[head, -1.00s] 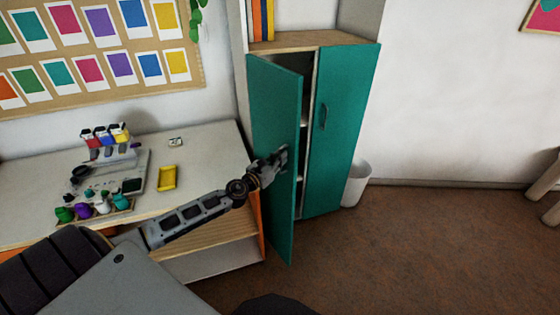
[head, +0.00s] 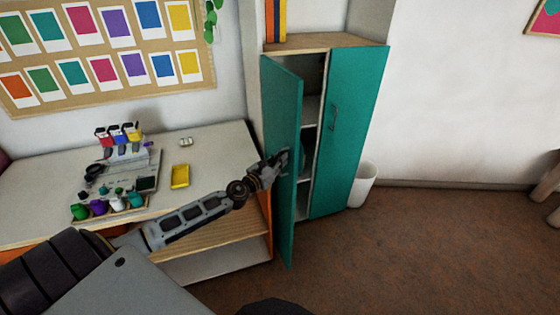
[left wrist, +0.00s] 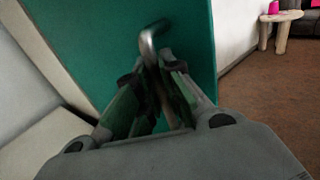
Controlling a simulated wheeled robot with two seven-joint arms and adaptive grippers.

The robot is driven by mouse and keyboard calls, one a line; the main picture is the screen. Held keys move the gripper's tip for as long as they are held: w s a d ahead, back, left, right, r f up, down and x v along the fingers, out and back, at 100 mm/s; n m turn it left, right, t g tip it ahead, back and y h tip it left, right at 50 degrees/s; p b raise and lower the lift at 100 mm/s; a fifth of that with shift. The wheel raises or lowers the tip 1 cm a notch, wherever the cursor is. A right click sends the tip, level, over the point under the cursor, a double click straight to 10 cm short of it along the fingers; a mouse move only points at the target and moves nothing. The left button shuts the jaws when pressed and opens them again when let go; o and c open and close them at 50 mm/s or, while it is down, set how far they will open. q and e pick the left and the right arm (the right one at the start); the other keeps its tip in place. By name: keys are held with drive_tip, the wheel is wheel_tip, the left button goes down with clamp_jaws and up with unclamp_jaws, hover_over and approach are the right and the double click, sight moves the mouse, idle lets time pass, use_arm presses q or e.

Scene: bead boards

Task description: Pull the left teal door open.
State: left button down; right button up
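The left teal door (head: 283,190) of the cabinet stands partly open, swung out toward me, with a gap that shows shelves inside. The right teal door (head: 349,130) is shut and has a vertical metal handle (head: 334,118). My left gripper (head: 280,160) is at the left door's outer side at mid height. In the left wrist view, its fingers (left wrist: 160,95) are closed around the left door's bent metal handle (left wrist: 151,40), against the teal panel (left wrist: 95,40). Most of that handle is hidden between the fingers. My right gripper is not in view.
A white desk (head: 215,150) with a yellow tray (head: 180,176) and paint bottles (head: 98,208) stands left of the cabinet, close to the opened door. A white bin (head: 363,185) stands right of the cabinet. The brown floor (head: 420,250) in front is clear.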

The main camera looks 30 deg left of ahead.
use_arm(q)
drive_tip(key=c, duration=1.5)
unclamp_jaws()
drive_tip(key=shift+s+d, duration=0.1)
drive_tip(key=shift+d, duration=0.05)
drive_tip(key=shift+c, duration=0.2)
drive_tip(key=s+a, duration=0.1)
drive_tip(key=s, duration=1)
drive_tip(key=shift+s+a, duration=0.3)
drive_tip(key=shift+s, duration=0.1)
